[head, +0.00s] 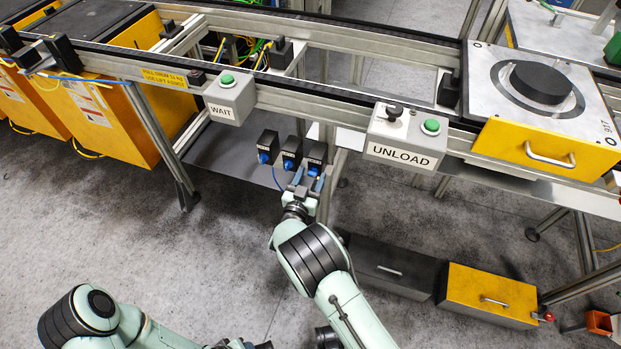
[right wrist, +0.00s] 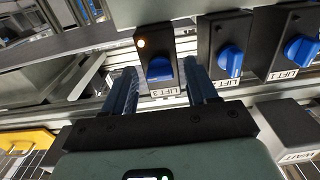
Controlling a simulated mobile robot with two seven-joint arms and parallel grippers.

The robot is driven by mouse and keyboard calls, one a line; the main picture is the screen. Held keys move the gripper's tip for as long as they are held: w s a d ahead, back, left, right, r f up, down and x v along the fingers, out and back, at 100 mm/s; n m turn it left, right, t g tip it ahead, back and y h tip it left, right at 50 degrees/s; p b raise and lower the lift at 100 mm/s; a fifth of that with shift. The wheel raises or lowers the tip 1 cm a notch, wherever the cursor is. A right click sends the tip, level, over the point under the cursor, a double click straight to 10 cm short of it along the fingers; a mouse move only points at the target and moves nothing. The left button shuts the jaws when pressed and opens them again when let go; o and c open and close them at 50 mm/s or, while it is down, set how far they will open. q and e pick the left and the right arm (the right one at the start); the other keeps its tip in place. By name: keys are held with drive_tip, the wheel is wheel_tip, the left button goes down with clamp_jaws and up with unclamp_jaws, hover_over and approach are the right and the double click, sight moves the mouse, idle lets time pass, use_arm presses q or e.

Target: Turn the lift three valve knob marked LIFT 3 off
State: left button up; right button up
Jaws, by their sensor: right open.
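Three dark valve boxes with blue knobs hang below the conveyor. The LIFT 3 valve box (head: 316,154) is the rightmost in the head view and the leftmost in the right wrist view, where its label shows upside down. My right gripper (head: 309,177) is open in front of this valve. In the right wrist view its fingers stand on either side of the knob; contact cannot be told. My left gripper is out of view.
The neighbouring valve box (head: 291,152) and the LIFT 1 valve (right wrist: 295,50) are close beside. Above are the WAIT box (head: 230,98) and UNLOAD box (head: 405,137). A grey bin and a yellow bin (head: 488,295) lie below right. Floor at left is clear.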

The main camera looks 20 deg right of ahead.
drive_tip(key=c, duration=1.1)
drive_tip(key=shift+o, duration=0.2)
